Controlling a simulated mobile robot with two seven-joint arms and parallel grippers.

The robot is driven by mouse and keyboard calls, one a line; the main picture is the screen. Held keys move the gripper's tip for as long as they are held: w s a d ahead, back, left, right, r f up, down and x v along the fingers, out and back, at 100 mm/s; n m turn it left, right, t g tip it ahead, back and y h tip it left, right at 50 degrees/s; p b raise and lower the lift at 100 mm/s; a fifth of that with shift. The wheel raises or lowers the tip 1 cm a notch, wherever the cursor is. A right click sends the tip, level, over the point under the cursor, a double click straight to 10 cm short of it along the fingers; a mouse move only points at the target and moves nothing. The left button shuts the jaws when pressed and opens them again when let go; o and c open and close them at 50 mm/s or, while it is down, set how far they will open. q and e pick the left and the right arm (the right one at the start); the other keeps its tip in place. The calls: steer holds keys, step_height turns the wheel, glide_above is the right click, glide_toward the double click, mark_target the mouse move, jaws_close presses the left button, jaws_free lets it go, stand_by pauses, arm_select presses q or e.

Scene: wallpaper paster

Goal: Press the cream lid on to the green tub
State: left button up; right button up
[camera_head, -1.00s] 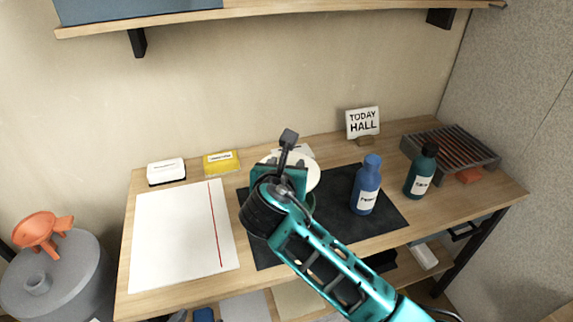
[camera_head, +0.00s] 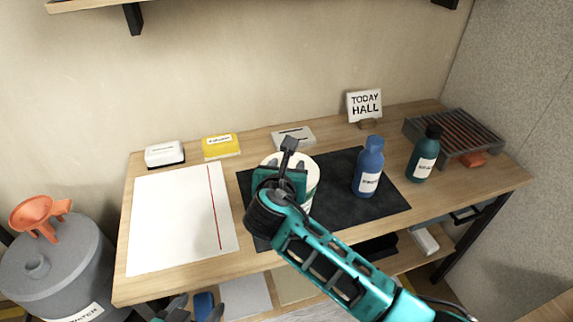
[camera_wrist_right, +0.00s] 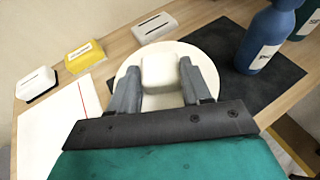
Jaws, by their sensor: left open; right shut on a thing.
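The round cream lid (camera_wrist_right: 215,65) has a blocky raised grip (camera_wrist_right: 160,73) on top. My right gripper (camera_wrist_right: 161,82) is shut on that grip, one finger on each side. In the head view my right gripper (camera_head: 283,168) is above the dark mat, with the lid (camera_head: 308,163) under it. The tub (camera_head: 312,192) shows as a pale wall with some green directly below the lid, mostly hidden by my arm. I cannot tell whether the lid is fully seated. My left gripper (camera_head: 188,309) is open and empty at the bottom edge, in front of the bench.
The dark mat (camera_head: 335,212) also bears a blue bottle (camera_head: 369,168). A dark green bottle (camera_head: 424,157) and a rack (camera_head: 455,138) stand to the right. White paper (camera_head: 180,220) lies left. White, yellow (camera_head: 221,147) and grey boxes line the back.

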stand_by(0.6)
steer(key=shift+r+p, duration=0.1)
steer(key=shift+p, duration=0.35)
steer(key=shift+p, duration=0.3)
stand_by(0.3)
steer(key=shift+p, duration=0.3)
steer(key=shift+f+b, duration=0.55)
steer(key=shift+f, duration=0.7)
stand_by(0.4)
steer(key=o, duration=1.1)
